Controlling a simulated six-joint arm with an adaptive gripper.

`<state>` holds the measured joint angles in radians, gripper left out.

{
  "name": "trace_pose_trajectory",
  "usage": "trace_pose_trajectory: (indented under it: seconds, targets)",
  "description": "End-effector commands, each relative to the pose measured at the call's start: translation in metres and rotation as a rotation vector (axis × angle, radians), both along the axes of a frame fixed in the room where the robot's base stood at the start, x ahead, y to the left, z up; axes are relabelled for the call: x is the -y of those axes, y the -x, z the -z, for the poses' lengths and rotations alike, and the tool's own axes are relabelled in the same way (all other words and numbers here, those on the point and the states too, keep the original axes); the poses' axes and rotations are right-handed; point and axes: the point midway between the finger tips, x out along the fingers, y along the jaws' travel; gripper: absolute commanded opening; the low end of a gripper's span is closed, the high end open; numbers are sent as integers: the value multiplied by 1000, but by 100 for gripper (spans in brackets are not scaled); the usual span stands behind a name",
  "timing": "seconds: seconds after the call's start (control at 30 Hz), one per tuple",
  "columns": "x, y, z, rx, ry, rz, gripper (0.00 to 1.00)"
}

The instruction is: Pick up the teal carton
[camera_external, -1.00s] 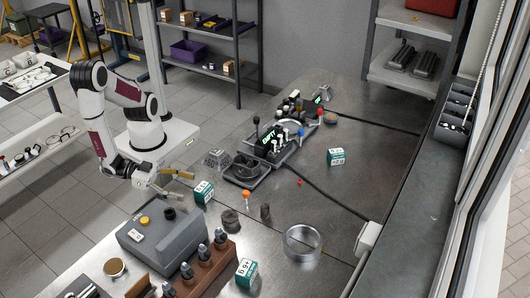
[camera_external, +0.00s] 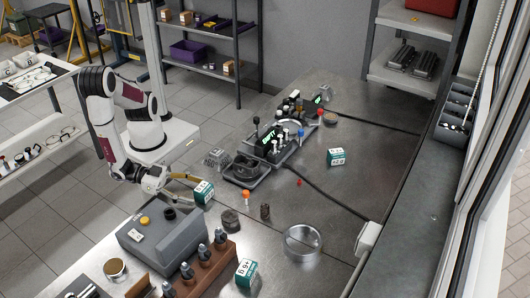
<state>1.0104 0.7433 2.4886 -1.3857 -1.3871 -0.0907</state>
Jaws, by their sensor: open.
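Three teal-and-white cartons stand on the metal bench. One carton (camera_external: 204,192) is at the bench's left edge, right in front of my gripper. A second carton (camera_external: 336,157) is to the right of the bench's middle. A third carton (camera_external: 246,272) is at the front, beside the brown block. My gripper (camera_external: 191,189) is open and low, pointing right, with its fingers at the left side of the nearest carton. I cannot tell whether the fingers touch it or reach around it.
A grey machine box (camera_external: 160,237) and a brown block with dark metal parts (camera_external: 208,268) are close in front of my gripper. A dark fixture tray (camera_external: 246,172) is behind the nearest carton. The bench's right side is mostly clear.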

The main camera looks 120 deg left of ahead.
Motion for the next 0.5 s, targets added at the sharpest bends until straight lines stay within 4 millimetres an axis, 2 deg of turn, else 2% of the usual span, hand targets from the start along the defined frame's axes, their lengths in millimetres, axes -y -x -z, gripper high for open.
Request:
trace_pose_trajectory:
  seconds: [0.2, 0.5]
  targets:
    - [-7, -14, 3, 0, 0, -2, 67]
    - [-8, -19, 4, 0, 0, 0, 67]
